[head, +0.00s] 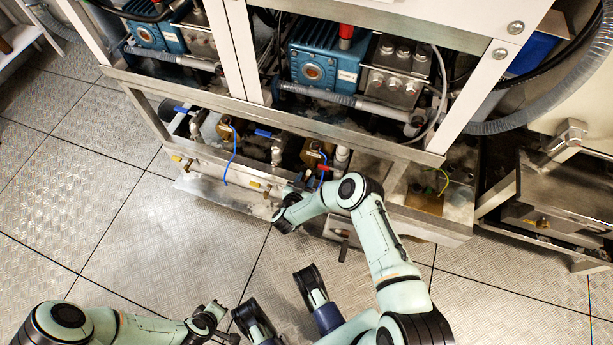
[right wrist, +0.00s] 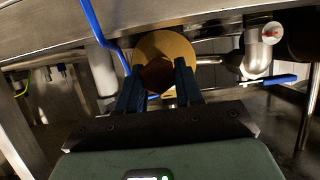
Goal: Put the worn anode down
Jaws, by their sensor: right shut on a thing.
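My right gripper (head: 303,181) reaches in at the low front of the machine, by the right brass-coloured housing (head: 312,153). It is small and partly hidden in the head view. In the right wrist view its two blue fingers (right wrist: 158,88) are shut on a dark reddish-brown piece, which I take for the worn anode (right wrist: 157,76). A round tan face (right wrist: 176,47) shows right behind the piece; I cannot tell whether they touch. My left arm is low at the left of the head view, and its gripper (head: 222,330) is too unclear to read.
Blue hoses (head: 235,150) and valves with blue handles (head: 264,133) crowd the lower bay. Metal frame rails (head: 270,113) run above it. Blue pumps (head: 318,68) sit higher up. The tread-plate floor (head: 110,220) is clear at the left.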

